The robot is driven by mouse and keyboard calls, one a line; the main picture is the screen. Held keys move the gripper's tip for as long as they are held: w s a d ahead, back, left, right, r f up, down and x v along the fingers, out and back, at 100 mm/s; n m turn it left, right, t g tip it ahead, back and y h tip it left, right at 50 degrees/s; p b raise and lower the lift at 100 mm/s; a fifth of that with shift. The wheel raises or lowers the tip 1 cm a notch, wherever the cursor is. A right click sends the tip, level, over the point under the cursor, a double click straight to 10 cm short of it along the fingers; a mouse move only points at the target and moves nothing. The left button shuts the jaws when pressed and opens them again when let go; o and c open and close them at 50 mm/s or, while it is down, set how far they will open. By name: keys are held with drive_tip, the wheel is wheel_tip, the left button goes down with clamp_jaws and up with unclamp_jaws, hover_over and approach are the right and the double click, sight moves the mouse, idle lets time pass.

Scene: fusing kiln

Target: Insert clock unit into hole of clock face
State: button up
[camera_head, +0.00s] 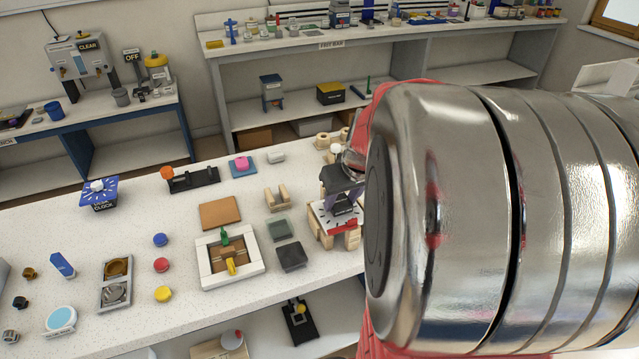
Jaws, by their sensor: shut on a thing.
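The white clock face (323,215) with dark tick marks and red edging lies on wooden blocks (327,240) at the right of the near table. My gripper (345,192) is directly over it, pointing down, mostly hidden by my large metallic arm link. It is shut on a small dark piece, apparently the clock unit (343,207), at the middle of the face. I cannot tell whether this piece is above the hole or inside it; the hole itself is hidden.
A white-framed tray (205,262), a dark square block (291,257) and a wooden holder (277,199) lie left of the clock face. My arm blocks the right side.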

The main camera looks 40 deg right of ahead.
drive_tip(key=shift+f, duration=0.6)
drive_tip(key=o, duration=1.1)
drive_tip(key=shift+r, duration=0.15)
drive_tip(key=v, duration=1.3)
drive_tip(key=shift+s+a+r, duration=0.1)
drive_tip(key=shift+s+r, duration=0.05)
drive_tip(key=shift+s, duration=0.05)
